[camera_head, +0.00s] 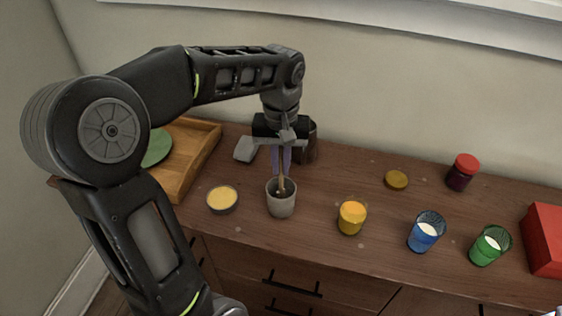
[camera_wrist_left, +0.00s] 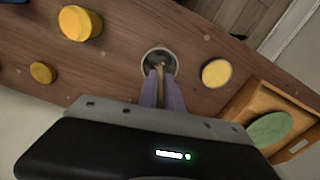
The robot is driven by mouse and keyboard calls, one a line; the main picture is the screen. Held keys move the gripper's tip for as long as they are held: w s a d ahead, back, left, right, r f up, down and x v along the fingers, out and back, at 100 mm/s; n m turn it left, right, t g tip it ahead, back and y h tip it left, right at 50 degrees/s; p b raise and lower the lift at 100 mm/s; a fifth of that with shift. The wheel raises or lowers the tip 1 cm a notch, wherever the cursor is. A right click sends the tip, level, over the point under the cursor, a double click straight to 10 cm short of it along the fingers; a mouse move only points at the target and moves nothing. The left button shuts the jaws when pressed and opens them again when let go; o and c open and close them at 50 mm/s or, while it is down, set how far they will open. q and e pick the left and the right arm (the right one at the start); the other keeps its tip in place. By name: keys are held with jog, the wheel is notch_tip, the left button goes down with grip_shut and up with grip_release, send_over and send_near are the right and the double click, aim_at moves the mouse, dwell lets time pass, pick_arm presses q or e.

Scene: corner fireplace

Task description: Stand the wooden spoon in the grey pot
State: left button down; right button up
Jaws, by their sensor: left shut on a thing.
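The grey pot (camera_head: 281,203) stands on the wooden cabinet top near its front edge; it also shows in the left wrist view (camera_wrist_left: 159,54). The wooden spoon (camera_head: 282,182) is upright, with its lower end inside the pot's opening. In the left wrist view a bit of the spoon (camera_wrist_left: 160,70) shows between the fingers. My left gripper (camera_head: 281,168) is shut on the spoon directly above the pot, pointing down. Whether the spoon touches the pot's bottom is hidden. My right gripper is not seen.
A tray (camera_head: 205,152) with a green plate (camera_head: 157,148) is at left. A yellow-filled dish (camera_head: 222,199) is left of the pot. Yellow (camera_head: 352,218), blue (camera_head: 426,233) and green (camera_head: 490,246) cups stand right. A dark jar (camera_head: 462,172) and red box (camera_head: 546,240) are farther right.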

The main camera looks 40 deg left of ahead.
pick_arm(q)
jog(key=c, duration=1.4)
grip_release()
jog(key=shift+c, duration=0.2)
notch_tip(320, 180, up, 8)
jog(key=shift+f, duration=0.1)
dwell(0.4)
